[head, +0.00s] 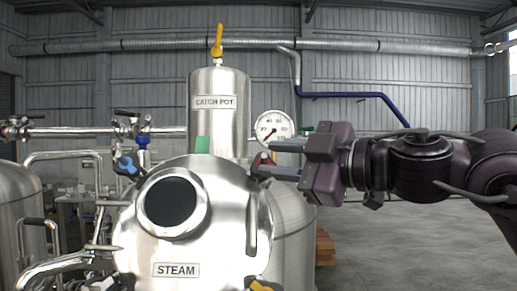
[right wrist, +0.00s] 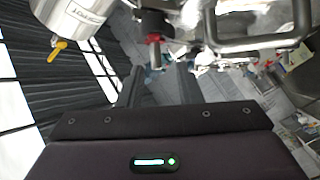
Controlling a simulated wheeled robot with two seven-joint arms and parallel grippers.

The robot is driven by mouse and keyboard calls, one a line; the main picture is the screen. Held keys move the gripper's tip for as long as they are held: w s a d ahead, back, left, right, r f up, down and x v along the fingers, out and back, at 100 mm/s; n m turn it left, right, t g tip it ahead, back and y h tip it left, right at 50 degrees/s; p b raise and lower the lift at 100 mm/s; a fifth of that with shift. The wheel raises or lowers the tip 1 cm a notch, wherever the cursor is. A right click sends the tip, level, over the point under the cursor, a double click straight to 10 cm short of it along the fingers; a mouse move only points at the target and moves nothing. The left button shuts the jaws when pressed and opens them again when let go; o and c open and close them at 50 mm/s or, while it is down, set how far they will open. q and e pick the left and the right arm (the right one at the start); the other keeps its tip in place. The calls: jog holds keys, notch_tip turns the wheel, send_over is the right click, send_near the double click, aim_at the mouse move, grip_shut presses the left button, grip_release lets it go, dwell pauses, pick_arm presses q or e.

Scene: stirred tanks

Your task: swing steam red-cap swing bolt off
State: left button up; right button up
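The steam tank's domed steel lid (head: 222,200) has a STEAM label (head: 176,270) and a round dark sight glass. The red-cap swing bolt (head: 262,159) is at the lid's upper right edge, partly hidden by my right gripper. In the right wrist view its red part (right wrist: 153,38) shows just past the fingertips, beside a dark cylindrical part. My right gripper (head: 268,157) comes in from the right with its two fingers apart, one above the other, its tips at the red cap. In the right wrist view the fingers (right wrist: 158,75) are spread with nothing held. My left gripper is out of view.
A blue cap (head: 127,164) is at the lid's left, a yellow one (head: 262,286) at its bottom and a green piece (head: 202,145) at its top. A bar handle (head: 251,222) stands on the lid. Behind are the catch pot (head: 218,126) and a gauge (head: 273,130). Open floor lies right.

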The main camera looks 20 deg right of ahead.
aim_at(255, 173)
jog(key=p+x, duration=0.1)
jog(key=x, duration=0.3)
jog(key=shift+w+d+r+p, duration=0.1)
jog(key=shift+w+p, duration=0.25)
jog(key=shift+w, duration=0.4)
jog(key=shift+a, duration=0.35)
jog(key=shift+d, duration=0.1)
jog(key=c, duration=0.7)
